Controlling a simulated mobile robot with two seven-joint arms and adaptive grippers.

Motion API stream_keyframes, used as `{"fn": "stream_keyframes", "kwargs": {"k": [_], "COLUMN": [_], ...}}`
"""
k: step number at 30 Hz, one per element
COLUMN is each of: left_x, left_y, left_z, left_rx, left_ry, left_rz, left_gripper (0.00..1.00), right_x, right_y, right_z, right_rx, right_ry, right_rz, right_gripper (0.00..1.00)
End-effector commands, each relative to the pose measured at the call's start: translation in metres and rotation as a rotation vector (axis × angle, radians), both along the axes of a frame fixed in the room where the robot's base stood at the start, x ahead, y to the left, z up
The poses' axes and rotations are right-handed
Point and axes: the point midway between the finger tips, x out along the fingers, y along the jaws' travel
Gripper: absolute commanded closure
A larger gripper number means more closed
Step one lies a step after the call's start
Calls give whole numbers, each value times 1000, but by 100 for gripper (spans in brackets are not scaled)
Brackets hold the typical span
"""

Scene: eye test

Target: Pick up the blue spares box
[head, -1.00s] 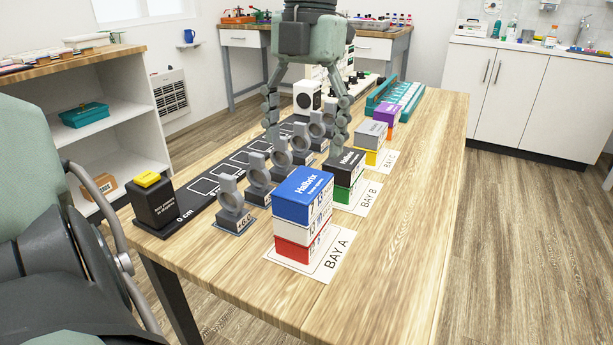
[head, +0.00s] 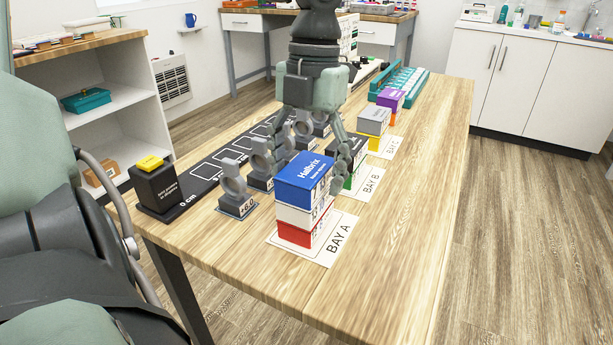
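The blue spares box (head: 304,176), printed "Hallbrix", is the top of a stack on the card marked BAY A (head: 338,241). Under it are a white box (head: 300,217) and a red box (head: 296,236). The other is at the box's right far edge, in front of the black box at BAY B. I cannot tell whether a finger touches the blue box. My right gripper is not in view.
Grey ring stands (head: 236,190) stand close left of the stack, along a black ruled strip (head: 222,172). A black block with a yellow top (head: 154,184) stands at the strip's near end. More stacks follow at BAY B (head: 371,184) and BAY C. The table's right side is clear.

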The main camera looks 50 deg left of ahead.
Motion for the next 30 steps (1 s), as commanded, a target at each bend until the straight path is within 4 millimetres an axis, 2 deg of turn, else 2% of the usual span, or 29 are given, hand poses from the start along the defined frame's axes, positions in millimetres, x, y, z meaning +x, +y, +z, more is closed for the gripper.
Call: {"fn": "stream_keyframes", "kwargs": {"k": [1,12,23,26,30], "left_x": [0,0,1,1,1], "left_y": [0,0,0,0,1], "left_z": [0,1,7,16,40], "left_rx": [0,0,1,2,3], "left_ry": [0,0,-2,-3,-4], "left_rz": [0,0,1,1,1], "left_gripper": [37,80,81,81,81], "right_x": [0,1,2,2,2], "right_y": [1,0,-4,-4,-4], "right_z": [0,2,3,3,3], "right_rx": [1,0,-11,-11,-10], "right_ry": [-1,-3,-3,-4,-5], "right_rz": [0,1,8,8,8], "right_gripper": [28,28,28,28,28]}}
